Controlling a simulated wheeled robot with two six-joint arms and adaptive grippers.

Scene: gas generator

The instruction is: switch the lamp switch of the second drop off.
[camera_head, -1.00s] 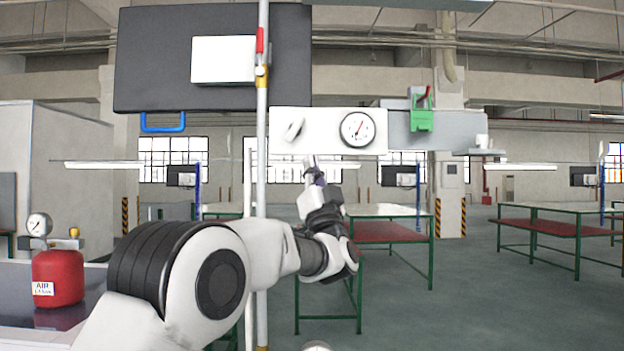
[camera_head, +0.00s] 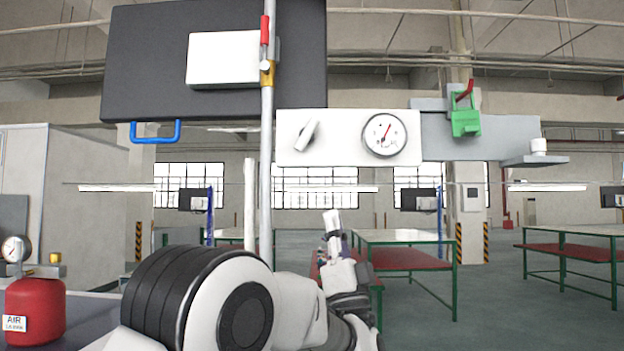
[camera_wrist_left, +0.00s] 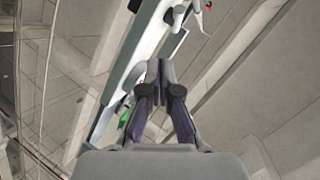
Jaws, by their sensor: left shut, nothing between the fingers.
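A white panel (camera_head: 348,117) hangs from the upper structure, with a white lever-like knob (camera_head: 306,135) on its left side and a round gauge (camera_head: 385,134) on its right. The knob is tilted. I cannot tell which fitting is the lamp switch of the second drop. My left gripper (camera_head: 332,220) is below the panel, apart from it, with its fingers pointing up. Its fingers are together and empty, and they also show in the left wrist view (camera_wrist_left: 160,70). A pale diagonal beam passes behind them there. My right gripper is out of view.
A vertical pole (camera_head: 266,185) stands left of the gripper. A dark board (camera_head: 150,65) with a blue handle (camera_head: 155,132) is at upper left. A green clamp-like part (camera_head: 465,122) is right of the gauge. A red air tank (camera_head: 35,310) is at lower left.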

